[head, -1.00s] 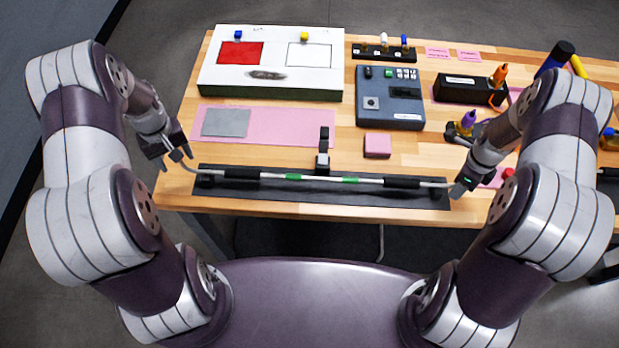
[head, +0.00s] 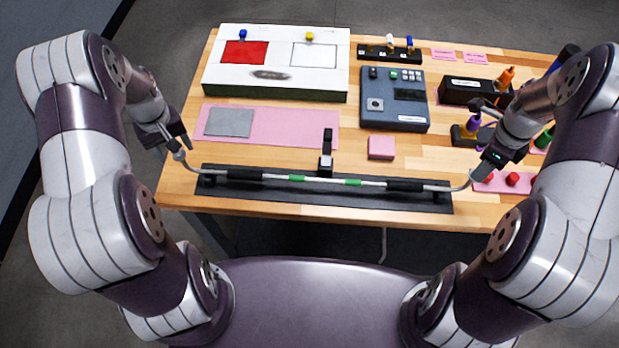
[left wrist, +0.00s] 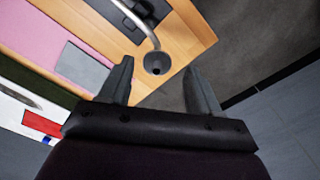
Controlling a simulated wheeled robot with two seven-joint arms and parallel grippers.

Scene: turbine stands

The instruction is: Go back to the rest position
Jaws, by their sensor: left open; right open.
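My left gripper (head: 176,146) is open and empty beside the left end of a bar, over the table's left edge. In the left wrist view its two fingers (left wrist: 158,80) are spread, with the bar's bent end (left wrist: 154,62) showing beyond and between them. The bar (head: 325,181) has black grips and green bands, and lies along a dark base (head: 330,198) at the table's front. My right gripper (head: 480,168) is open near the bar's right bent end. Whether its fingers touch the bar is unclear.
The wooden table (head: 350,148) carries a white board with a red square (head: 245,52), a grey-blue device (head: 393,98), a pink mat (head: 290,127) with a grey plate (head: 229,122), a pink block (head: 381,147) and a red knob (head: 513,179). Grey floor lies left of the table.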

